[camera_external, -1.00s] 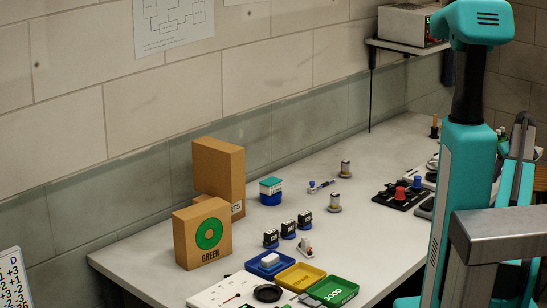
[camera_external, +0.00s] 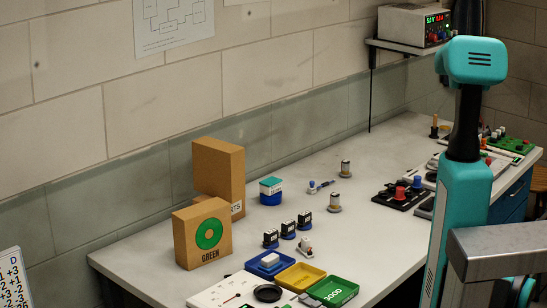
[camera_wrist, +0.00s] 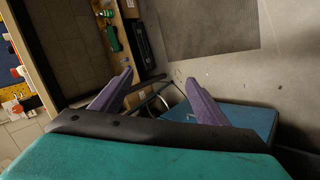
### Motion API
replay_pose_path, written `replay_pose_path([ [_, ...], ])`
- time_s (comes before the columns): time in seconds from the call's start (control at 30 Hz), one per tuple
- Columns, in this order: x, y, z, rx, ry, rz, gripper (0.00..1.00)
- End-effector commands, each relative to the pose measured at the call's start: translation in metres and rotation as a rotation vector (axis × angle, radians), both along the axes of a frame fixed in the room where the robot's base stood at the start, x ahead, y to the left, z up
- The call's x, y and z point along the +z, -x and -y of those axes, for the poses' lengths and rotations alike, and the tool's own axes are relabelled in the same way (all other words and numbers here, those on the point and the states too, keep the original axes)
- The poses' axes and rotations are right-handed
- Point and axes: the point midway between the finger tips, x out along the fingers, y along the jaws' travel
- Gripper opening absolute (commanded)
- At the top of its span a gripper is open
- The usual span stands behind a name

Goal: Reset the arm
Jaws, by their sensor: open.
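My gripper (camera_wrist: 158,82) shows in the wrist view as two purple fingers spread wide apart, with nothing between them. It is open and empty. Beyond the fingers are a grey floor or wall surface and a teal, box-like surface (camera_wrist: 240,122) at the lower right. In the external view my teal arm stands at the right, in front of the bench's right end. The gripper itself cannot be made out there.
The white bench (camera_external: 255,232) holds a GREEN box (camera_external: 203,233), a taller brown box (camera_external: 222,170), several small servos, a yellow tray (camera_external: 301,274) and a green tray (camera_external: 333,289). A power supply (camera_external: 413,24) sits on a wall shelf. Bare bench lies around the servos.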

Motion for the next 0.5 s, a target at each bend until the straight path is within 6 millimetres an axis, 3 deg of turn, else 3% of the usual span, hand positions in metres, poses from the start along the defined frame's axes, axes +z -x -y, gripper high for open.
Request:
replay_pose_path([
  [0.27,-0.046,0.006,-0.056,-0.004,-0.082,-0.032,0.68],
  [0.37,-0.064,0.008,-0.087,-0.014,-0.135,-0.048,0.68],
  [0.5,-0.095,0.016,-0.144,-0.034,-0.228,-0.083,0.68],
])
